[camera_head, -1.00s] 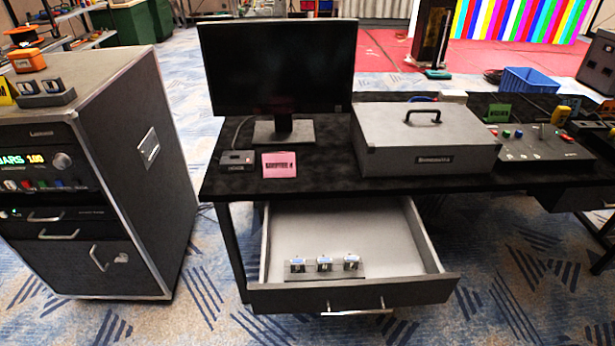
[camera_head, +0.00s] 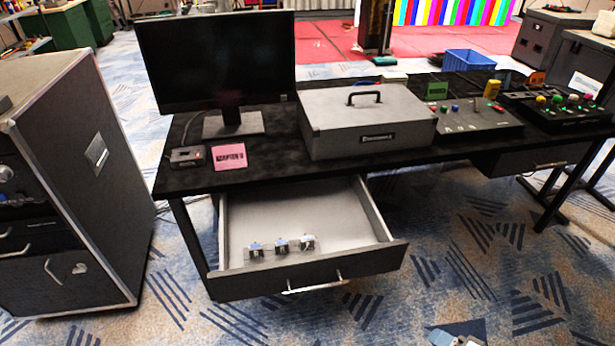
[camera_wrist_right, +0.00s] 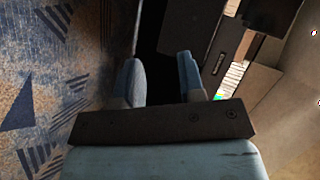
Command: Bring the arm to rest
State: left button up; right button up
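My right gripper (camera_head: 456,339) shows only in part at the bottom edge of the head view, over the carpet and in front of the desk. In the right wrist view its two blue-grey fingers (camera_wrist_right: 162,82) stand apart with nothing between them. The gripper is open and empty, clear of the desk and drawer. My left gripper is not in view.
The desk drawer (camera_head: 310,280) is pulled out, with several small connector-like pieces (camera_head: 282,246) inside. On the desk (camera_head: 270,172) are a monitor (camera_head: 215,65), a grey case (camera_head: 365,118), a pink note (camera_head: 229,156) and control panels (camera_head: 475,118). A dark rack cabinet (camera_head: 70,180) stands left.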

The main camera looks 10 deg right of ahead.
notch_tip(320, 180, up, 7)
jog(key=s+d+n+g+h, duration=0.2)
jog(key=n+g+h, duration=0.15)
jog(key=n, duration=1.75)
jog(key=a+m+t, duration=0.3)
jog(key=a+m, duration=0.6)
jog(key=a, duration=1.1)
pick_arm(q)
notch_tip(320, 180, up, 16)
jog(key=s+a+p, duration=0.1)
jog(key=p, duration=2.1)
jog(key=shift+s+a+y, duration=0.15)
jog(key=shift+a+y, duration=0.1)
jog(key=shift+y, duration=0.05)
pick_arm(e)
notch_tip(320, 180, up, 16)
jog(key=d, duration=0.1)
jog(key=shift+s+d, duration=0.3)
jog(key=shift+d, duration=0.05)
